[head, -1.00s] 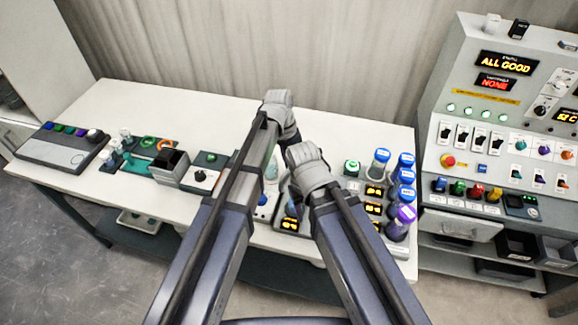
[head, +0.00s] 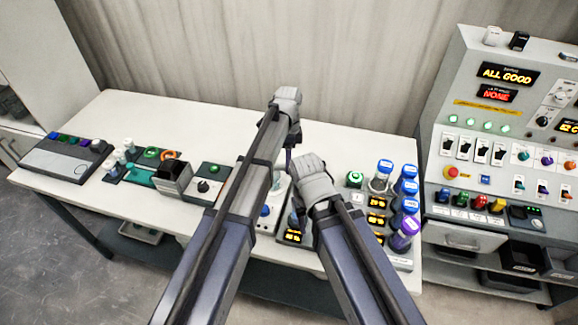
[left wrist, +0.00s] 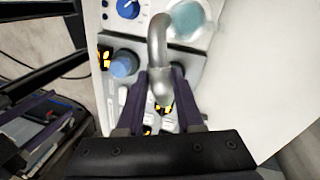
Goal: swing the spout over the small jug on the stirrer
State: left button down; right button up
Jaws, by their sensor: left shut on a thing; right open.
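In the left wrist view the grey curved spout (left wrist: 157,50) stands between the two purple fingers of my left gripper (left wrist: 158,100), which is shut on it. The bent end of the spout is at the left edge of the small jug (left wrist: 187,20), seen from above with pale teal contents. The jug is on the white stirrer (left wrist: 207,40), with a blue knob beside it. In the head view my left arm hides most of the jug and stirrer. My right gripper (head: 299,212) is open over the bench, mostly hidden below its wrist.
Blue- and purple-capped bottles (head: 404,190) stand in a rack with yellow displays right of my right arm. A black-topped box (head: 174,177) and a grey button console (head: 66,158) are on the left. A control panel (head: 500,130) stands beyond the bench's right end. The bench's back strip is clear.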

pick_arm(q)
jog(key=shift+w+d+m+y, duration=0.15)
jog(key=shift+w+m, duration=0.25)
jog(key=shift+m, duration=0.3)
jog(key=shift+w+m+y, duration=0.15)
jog(key=shift+w+m, duration=0.2)
jog(key=shift+m, duration=0.35)
jog(key=c, duration=0.5)
grip_release()
jog(key=shift+c, duration=0.2)
notch_tip(320, 180, up, 8)
jog(key=w+p, duration=0.1)
jog(key=p, duration=0.6)
jog(key=shift+w+d+f+p, duration=0.15)
jog(key=shift+w+d+p, duration=0.15)
jog(key=shift+p, duration=0.1)
